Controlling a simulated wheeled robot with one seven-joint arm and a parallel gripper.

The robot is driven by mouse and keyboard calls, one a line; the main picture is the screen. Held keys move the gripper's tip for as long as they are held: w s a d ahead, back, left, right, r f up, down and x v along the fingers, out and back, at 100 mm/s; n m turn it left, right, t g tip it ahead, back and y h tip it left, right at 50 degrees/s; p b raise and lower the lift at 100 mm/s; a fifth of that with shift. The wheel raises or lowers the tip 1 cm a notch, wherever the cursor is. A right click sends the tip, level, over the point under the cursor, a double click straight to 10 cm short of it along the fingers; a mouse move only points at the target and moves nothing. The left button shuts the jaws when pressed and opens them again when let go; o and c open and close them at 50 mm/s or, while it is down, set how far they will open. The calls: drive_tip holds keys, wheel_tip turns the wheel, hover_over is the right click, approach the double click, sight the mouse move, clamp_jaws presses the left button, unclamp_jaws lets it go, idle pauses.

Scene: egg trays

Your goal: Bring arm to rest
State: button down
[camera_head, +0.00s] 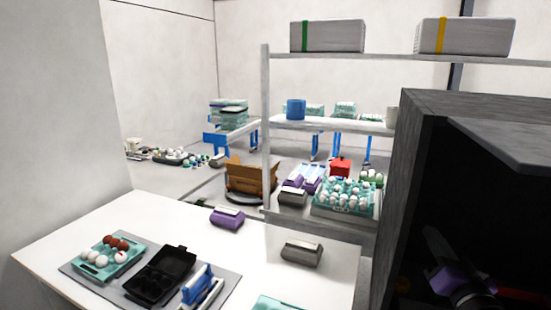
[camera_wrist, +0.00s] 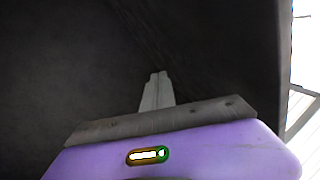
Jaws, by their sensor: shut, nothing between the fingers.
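My gripper (camera_head: 436,245) is at the lower right of the head view, in deep shadow inside a dark open-fronted box (camera_head: 388,180). Its purple body and grey fingers are only dimly visible there. In the wrist view, my gripper (camera_wrist: 156,88) has its two grey fingers together, with nothing between them. Dark surfaces of the box fill most of the wrist view, and the fingers point toward them. Whether the fingertips touch a surface cannot be told. Most of my arm is hidden in the dark.
A white table (camera_head: 90,230) holds an egg tray (camera_head: 92,243), a black open carton (camera_head: 163,272), a blue-handled tool (camera_head: 203,288), and purple (camera_head: 227,218) and grey (camera_head: 302,252) packages. A shelf rack (camera_head: 266,130) with trays stands behind. A bright gap shows at the wrist view's right edge.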

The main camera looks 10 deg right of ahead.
drive_tip(key=s+a+f+n+g+y+b, duration=0.1)
drive_tip(key=s+a+f+n, duration=0.1)
drive_tip(key=s+a+f, duration=0.5)
drive_tip(key=s+a+f+n+g+y+b, duration=0.1)
drive_tip(key=s+a+f, duration=0.6)
drive_tip(key=s, duration=1.3)
drive_tip(key=s+a+f+n+g+y+b, duration=0.2)
drive_tip(key=s+a+f, duration=0.4)
drive_tip(key=s, duration=0.7)
wheel_tip(320, 180, down, 2)
drive_tip(key=shift+s+a+f+n+b, duration=0.1)
drive_tip(key=shift+s+a+n+b, duration=0.15)
drive_tip(key=shift+a+n+b, duration=0.4)
